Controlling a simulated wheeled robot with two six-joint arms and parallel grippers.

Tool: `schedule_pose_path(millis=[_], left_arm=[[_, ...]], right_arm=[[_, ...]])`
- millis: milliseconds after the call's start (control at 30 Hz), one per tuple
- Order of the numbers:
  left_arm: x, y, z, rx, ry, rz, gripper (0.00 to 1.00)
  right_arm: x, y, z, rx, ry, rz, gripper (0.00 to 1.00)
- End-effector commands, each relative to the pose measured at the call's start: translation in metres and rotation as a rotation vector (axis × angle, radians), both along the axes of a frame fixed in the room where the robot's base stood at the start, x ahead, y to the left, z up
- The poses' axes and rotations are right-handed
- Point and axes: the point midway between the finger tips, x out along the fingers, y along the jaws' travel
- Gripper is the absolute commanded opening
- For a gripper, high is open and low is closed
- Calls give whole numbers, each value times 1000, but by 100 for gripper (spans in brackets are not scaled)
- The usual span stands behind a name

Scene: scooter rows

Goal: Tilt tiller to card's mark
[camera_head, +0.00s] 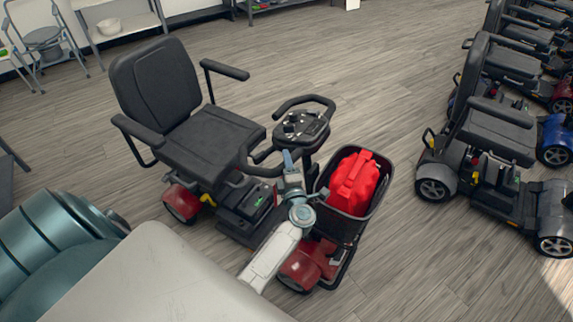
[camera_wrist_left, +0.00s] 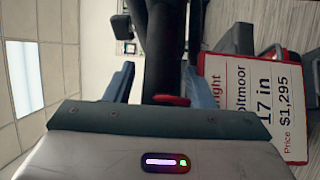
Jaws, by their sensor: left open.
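The scooter's black tiller (camera_head: 302,128), with a looped handle and a control panel, rises in front of the seat. My left gripper (camera_head: 289,160) is just below the panel, at the tiller. In the left wrist view, my open left gripper (camera_wrist_left: 162,85) has its two blue fingers on either side of a black post (camera_wrist_left: 165,45), which looks like the tiller. A small red part (camera_wrist_left: 171,100) lies low between the fingers. A white card with a red edge (camera_wrist_left: 255,105) stands to the right, reading "17 in" and "Price $1,295". My right gripper is out of view.
A black basket (camera_head: 336,228) holding a red bag (camera_head: 355,183) sits at the scooter's front, beside my left arm. The black seat (camera_head: 213,138) is behind the tiller. More scooters (camera_head: 490,150) line the right. Floor between is clear.

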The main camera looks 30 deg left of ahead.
Motion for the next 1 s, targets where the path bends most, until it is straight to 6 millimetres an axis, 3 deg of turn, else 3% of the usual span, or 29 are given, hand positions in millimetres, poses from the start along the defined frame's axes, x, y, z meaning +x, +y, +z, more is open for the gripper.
schedule_pose_path(millis=[200, 467, 667, 1000], left_arm=[[0, 0, 0, 0, 0, 0, 49], [0, 0, 0, 0, 0, 0, 0], [0, 8, 1, -11, 1, -1, 0], [-2, 78, -12, -137, -1, 0, 0]], right_arm=[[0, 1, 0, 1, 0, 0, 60], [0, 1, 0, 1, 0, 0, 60], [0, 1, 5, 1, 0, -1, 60], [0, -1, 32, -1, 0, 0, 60]])
